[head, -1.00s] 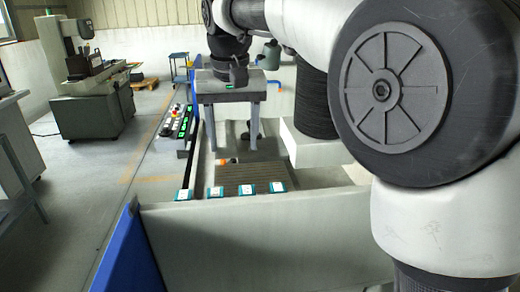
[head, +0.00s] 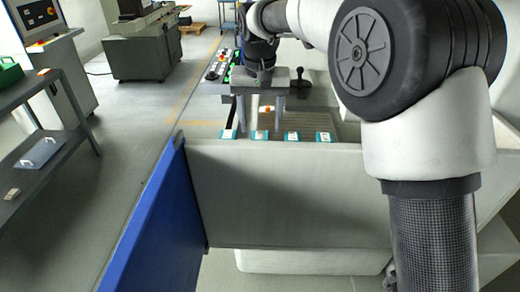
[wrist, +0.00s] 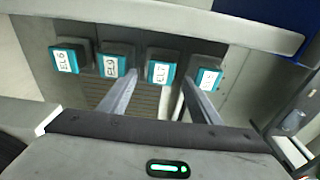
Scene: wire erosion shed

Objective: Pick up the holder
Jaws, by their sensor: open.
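Several dark holders with teal fronts and white labels stand in a row along the tank's near edge. The wrist view shows EL6 (wrist: 66,60), EL9 (wrist: 113,66), EL7 (wrist: 160,72) and one with an unreadable label (wrist: 207,79). The row also shows in the head view, where the second holder from the left (head: 260,135) appears to be EL7. My gripper (wrist: 159,84) is open and empty, its fingers pointing to either side of EL7. In the head view my gripper (head: 259,125) hangs just behind the row. Its height above the holders is unclear.
A pale tank wall (head: 290,190) and blue panel (head: 150,215) stand in front. A slatted plate (head: 300,123) lies behind the row, with a small orange item (head: 267,109). A control panel (head: 217,68) is at left. A grey shelf (head: 50,150) stands farther left.

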